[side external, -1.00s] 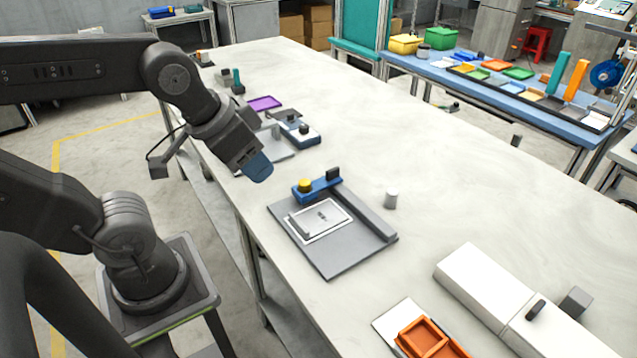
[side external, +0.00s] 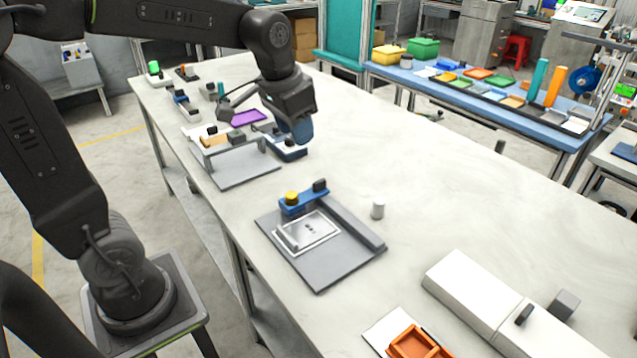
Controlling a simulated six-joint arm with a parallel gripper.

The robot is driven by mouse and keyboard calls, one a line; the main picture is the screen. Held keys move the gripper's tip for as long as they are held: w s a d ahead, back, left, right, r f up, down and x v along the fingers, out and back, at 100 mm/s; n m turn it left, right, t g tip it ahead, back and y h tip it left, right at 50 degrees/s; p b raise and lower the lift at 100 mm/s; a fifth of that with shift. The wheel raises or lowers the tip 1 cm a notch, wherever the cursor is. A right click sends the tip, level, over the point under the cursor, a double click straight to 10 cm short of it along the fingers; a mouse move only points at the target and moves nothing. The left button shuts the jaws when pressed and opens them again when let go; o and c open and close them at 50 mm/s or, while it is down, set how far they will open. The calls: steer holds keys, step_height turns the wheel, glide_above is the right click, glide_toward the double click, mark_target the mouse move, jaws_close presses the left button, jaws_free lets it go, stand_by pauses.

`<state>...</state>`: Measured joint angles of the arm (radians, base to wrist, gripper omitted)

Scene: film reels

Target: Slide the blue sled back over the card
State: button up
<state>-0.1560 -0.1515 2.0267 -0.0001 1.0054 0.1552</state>
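The blue sled (side external: 304,199) with a yellow knob and a dark block on top sits at the far end of a grey base plate (side external: 336,268). The pale card (side external: 317,233) lies flat on the plate on the near side of the sled, apparently uncovered by it. A small grey bar lies at the card's left edge. My gripper (side external: 301,136) hangs above the table beyond the sled, its blue fingertips pointing down, clear of the sled. I cannot tell whether its fingers are apart; nothing is visible in them.
Another blue-and-white device (side external: 289,152) sits just under my gripper. A grey stand (side external: 235,169) is to its left. A long white box (side external: 472,292) and orange tray (side external: 412,342) are nearer.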

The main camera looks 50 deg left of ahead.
steer(key=w+a+f+g, duration=0.2)
steer(key=w+a+f, duration=0.35)
steer(key=w, duration=0.35)
steer(key=g, duration=0.1)
glide_toward(319, 181)
step_height(319, 181, down, 10)
steer(key=shift+a+f, duration=0.15)
steer(key=shift+f, duration=0.05)
steer(key=shift+c, duration=0.4)
jaws_close()
